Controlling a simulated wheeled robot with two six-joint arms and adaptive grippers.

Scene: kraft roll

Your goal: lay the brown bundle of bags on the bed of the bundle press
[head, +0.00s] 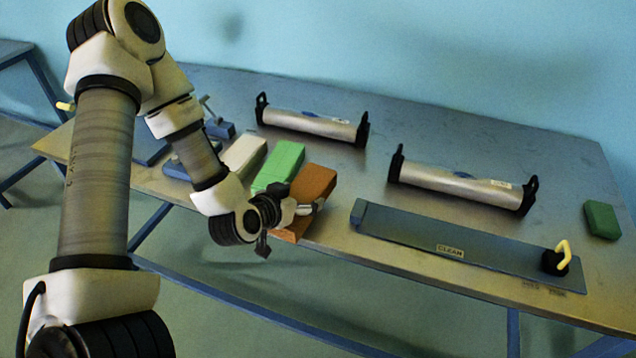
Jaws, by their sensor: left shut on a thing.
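The brown bundle of bags (317,180) is at the front edge of the table, at the right end of a row of bundles. My left gripper (305,208) is shut on its near end, with the fingers partly hidden. I cannot tell whether the bundle is resting on the table or slightly raised. A blue device with a T-shaped handle (217,128) stands at the left and may be the bundle press. My left arm hides much of it, and its bed cannot be made out clearly. My right gripper is not in view.
A green bundle (279,165) and a white bundle (244,153) lie left of the brown one. Two metal rollers (312,124) (460,184) stand behind. A long blue plate marked CLEAN (420,236) with a yellow handle lies right. A dark green block (601,220) sits far right.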

